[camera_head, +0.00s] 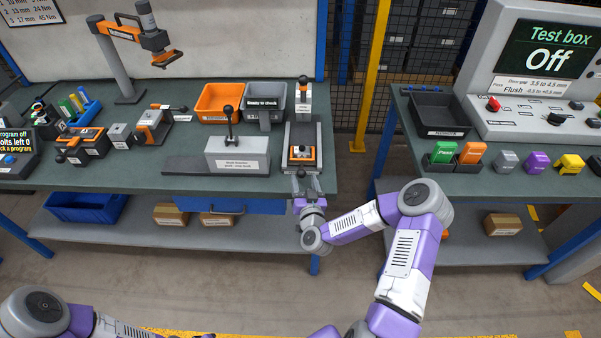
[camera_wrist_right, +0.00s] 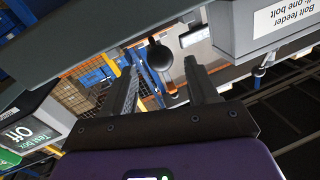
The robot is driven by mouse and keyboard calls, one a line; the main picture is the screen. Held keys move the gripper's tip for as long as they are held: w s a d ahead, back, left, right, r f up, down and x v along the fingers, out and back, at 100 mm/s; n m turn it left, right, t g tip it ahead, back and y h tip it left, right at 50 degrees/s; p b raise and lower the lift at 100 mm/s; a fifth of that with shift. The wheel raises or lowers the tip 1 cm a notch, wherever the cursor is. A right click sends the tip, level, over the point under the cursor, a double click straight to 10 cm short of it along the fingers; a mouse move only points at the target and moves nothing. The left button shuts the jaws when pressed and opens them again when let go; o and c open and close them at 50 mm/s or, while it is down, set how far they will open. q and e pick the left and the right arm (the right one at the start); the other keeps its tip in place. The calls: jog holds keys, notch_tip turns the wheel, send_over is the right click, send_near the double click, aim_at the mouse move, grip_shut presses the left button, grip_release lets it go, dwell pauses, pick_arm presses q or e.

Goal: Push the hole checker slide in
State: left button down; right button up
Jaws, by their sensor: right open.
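The hole checker (camera_head: 319,135) stands at the right end of the left bench, a long grey base with an upright labelled post at its back. Its slide (camera_head: 302,153), with orange and grey parts, sits toward the front of the base. My right gripper (camera_head: 306,180) is at the front end of the checker, over the bench's front edge. In the right wrist view its two fingers (camera_wrist_right: 163,72) are apart, and a black ball knob (camera_wrist_right: 160,56) shows between or just beyond their tips. I cannot tell whether they touch it. My left gripper is out of view.
The bolt feeder (camera_head: 237,153) stands close left of the checker. Behind are an orange bin (camera_head: 219,103) and a grey bin (camera_head: 277,92). A gap separates this bench from the right bench, with the test box (camera_head: 540,125) reading Off and a black tray (camera_head: 438,111).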

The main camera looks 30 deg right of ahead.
aim_at(303, 177)
jog(key=shift+x, duration=2.15)
grip_shut()
